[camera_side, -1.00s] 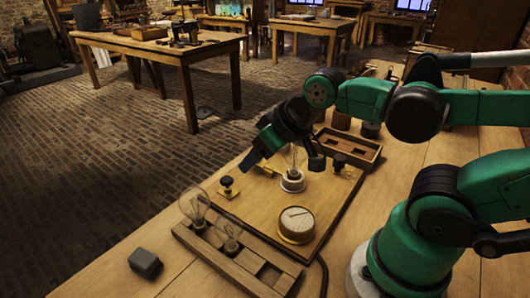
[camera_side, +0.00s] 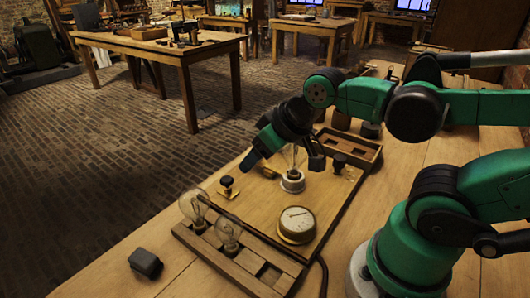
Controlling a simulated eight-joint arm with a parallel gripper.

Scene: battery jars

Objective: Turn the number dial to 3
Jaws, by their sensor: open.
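A round brass instrument with a pale face and a dark pointer (camera_side: 297,223) sits on the front right part of a wooden board (camera_side: 250,205). Its markings are too small to read, and I cannot tell if it is the number dial. My gripper (camera_side: 284,162) is open above the back half of the board, with one finger on each side of a glass bulb in a white socket (camera_side: 292,182). I cannot tell if the fingers touch the bulb. The gripper is behind the round instrument and apart from it.
A black knob on a brass plate (camera_side: 227,184) stands left on the board, another black knob (camera_side: 339,162) right. A wooden rack (camera_side: 240,262) with two bulbs lies in front. A wooden tray (camera_side: 362,150) is behind. A dark block (camera_side: 146,262) lies front left.

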